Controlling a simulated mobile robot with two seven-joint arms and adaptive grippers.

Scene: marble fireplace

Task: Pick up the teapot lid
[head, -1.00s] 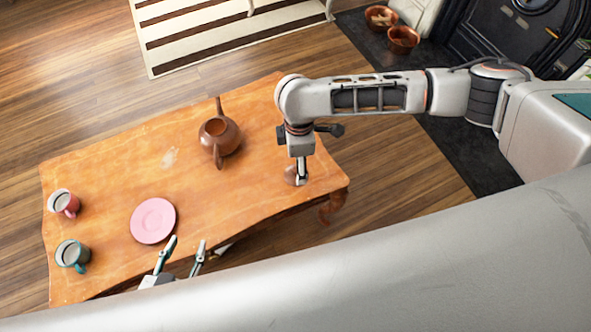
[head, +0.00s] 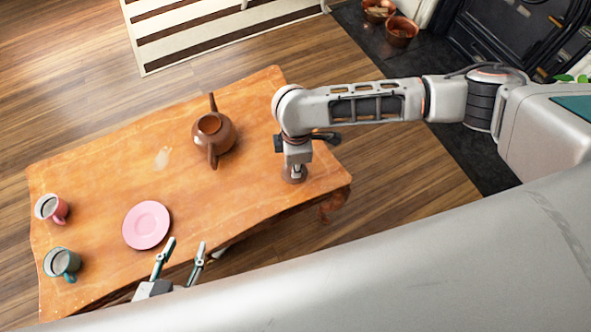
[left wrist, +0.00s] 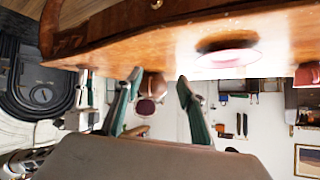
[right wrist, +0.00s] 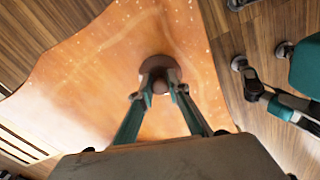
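The brown teapot lid (head: 289,178) lies on the wooden table near its right end, partly hidden under my right gripper (head: 296,172). In the right wrist view the round lid (right wrist: 160,65) has its knob between the two fingertips of my right gripper (right wrist: 159,92). The fingers look spread around the knob, with gaps on the sides; contact cannot be made out. The brown teapot (head: 222,140) stands on the table left of the lid, its top opening uncovered. My left gripper (head: 182,254) is open and empty at the table's front edge, below the pink plate.
The wooden table (head: 110,165) also holds a pink plate (head: 146,225), a pink mug (head: 52,208) and a teal mug (head: 62,263) at the left. The table between teapot and right gripper is clear. Copper bowls (head: 401,32) sit on the floor by the fireplace.

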